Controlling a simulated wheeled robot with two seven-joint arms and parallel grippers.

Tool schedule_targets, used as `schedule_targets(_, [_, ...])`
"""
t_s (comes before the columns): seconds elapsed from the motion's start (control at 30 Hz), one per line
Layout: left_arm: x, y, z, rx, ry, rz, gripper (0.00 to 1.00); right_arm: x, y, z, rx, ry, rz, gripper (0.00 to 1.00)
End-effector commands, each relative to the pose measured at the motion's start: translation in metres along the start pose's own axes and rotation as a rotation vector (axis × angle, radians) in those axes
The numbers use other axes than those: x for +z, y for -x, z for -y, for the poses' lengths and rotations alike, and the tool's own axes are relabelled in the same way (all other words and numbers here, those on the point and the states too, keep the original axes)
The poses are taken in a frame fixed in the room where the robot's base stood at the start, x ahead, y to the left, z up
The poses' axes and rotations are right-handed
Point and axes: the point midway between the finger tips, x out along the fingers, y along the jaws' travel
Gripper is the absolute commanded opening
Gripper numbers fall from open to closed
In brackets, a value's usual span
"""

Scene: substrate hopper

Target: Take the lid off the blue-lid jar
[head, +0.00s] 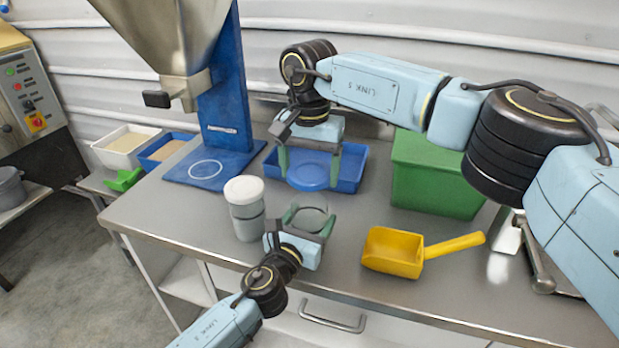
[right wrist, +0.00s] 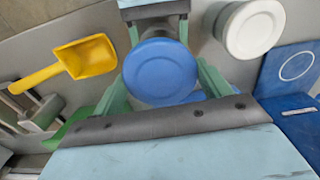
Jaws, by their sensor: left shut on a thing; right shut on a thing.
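The blue lid (head: 308,177) is round and flat and is held level between the fingers of my right gripper (head: 309,170). It also shows from above in the right wrist view (right wrist: 160,71), between the green fingers. The clear jar (head: 311,217) stands upright below the lid, nearer the front of the table. My left gripper (head: 309,219) is shut around the jar's body from the front, and its fingers hide part of the jar. The lid appears raised above the jar's rim, but the exact gap is hard to judge.
A white-lidded jar (head: 246,209) stands close left of the clear jar. A blue tray (head: 350,168) and green bin (head: 440,178) are behind. A yellow scoop (head: 393,253) lies front right. The blue hopper stand (head: 228,100) is back left. The front left tabletop is clear.

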Motion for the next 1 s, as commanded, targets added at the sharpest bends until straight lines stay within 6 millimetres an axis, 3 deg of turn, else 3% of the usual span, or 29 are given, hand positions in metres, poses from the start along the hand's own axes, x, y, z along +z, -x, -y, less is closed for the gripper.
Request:
schedule_targets(0.13, [-0.001,0.000,0.000,0.001,-0.001,-0.001,0.06,0.000,-0.001,0.000,0.000,0.000,0.001,0.49])
schedule_targets(0.17, [-0.001,0.000,0.000,0.000,-0.001,-0.001,0.72,0.000,-0.001,0.000,0.000,0.000,0.001,0.49])
schedule_targets(0.33, [0.000,0.000,0.000,0.000,0.000,-0.001,0.94,0.000,-0.001,0.000,0.000,0.000,0.000,0.49])
schedule_targets(0.73, [0.000,0.009,-0.001,0.000,-0.001,-0.001,0.95,0.000,0.002,0.000,0.000,0.000,0.000,0.49])
schedule_targets(1.0, [0.000,0.061,0.000,0.000,0.000,-0.003,0.95,0.000,0.012,0.000,0.000,0.000,0.000,0.49])
